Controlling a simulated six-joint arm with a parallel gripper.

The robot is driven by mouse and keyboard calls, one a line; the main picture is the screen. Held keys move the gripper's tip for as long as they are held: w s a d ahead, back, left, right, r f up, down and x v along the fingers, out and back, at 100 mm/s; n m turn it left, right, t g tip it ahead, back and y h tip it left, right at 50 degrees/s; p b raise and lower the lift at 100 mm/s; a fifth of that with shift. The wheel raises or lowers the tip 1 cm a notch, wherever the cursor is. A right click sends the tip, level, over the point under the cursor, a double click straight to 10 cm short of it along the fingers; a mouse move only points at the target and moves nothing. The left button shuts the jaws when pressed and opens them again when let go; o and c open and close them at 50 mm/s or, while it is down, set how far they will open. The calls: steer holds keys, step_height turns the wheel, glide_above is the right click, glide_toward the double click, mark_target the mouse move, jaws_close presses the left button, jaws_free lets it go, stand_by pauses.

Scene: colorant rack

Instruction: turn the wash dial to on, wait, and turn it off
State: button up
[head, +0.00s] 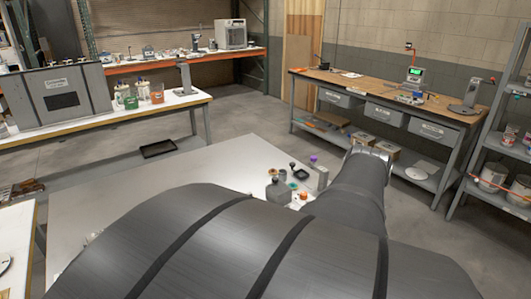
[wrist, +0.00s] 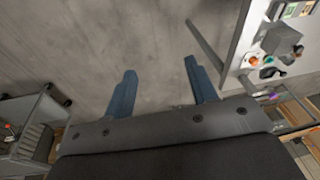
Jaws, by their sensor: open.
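My gripper (wrist: 161,90) shows in the wrist view as two blue fingers spread wide apart, with nothing between them. It points over bare grey floor, away from the table. In the head view my arm fills the lower middle and right, and the fingers are hidden. A small cluster of dark and coloured parts (head: 292,180) stands on the pale table (head: 180,190) beside my arm. The cluster also shows in the upper right of the wrist view (wrist: 280,45). An orange knob (head: 304,196) is in it. I cannot tell which part is the wash dial.
A bench with a grey cabinet (head: 57,95) and containers stands at the left. A wood-topped workbench (head: 380,88) with a green-lit device (head: 415,73) is at the back right. A shelf (head: 495,150) with buckets stands at the right edge. A black tray (head: 158,149) lies beyond the table.

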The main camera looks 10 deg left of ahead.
steer(key=w+a+f+n, duration=0.15)
steer(key=w+a, duration=0.25)
steer(key=a, duration=0.4)
steer(key=w+a+r+n+g+y, duration=0.15)
steer(key=w+a, duration=0.25)
steer(key=a, duration=0.5)
steer(key=w+a+f+n+h, duration=0.15)
steer(key=w+a, duration=0.25)
steer(key=a, duration=0.4)
steer(key=s+a+f+n, duration=0.2)
steer(key=s+a, duration=0.1)
steer(key=a, duration=0.7)
steer(key=s+a+f+n, duration=0.2)
steer(key=s+a, duration=0.1)
steer(key=a, duration=0.8)
steer(key=s+a+f+n, duration=0.1)
steer(key=s+a+f, duration=0.15)
steer(key=a, duration=0.75)
steer(key=shift+g, duration=0.45)
step_height(320, 180, down, 17)
steer(key=shift+w+f, duration=0.1)
steer(key=shift+c, duration=0.4)
steer(key=c, duration=0.9)
steer(key=shift+n, duration=0.25)
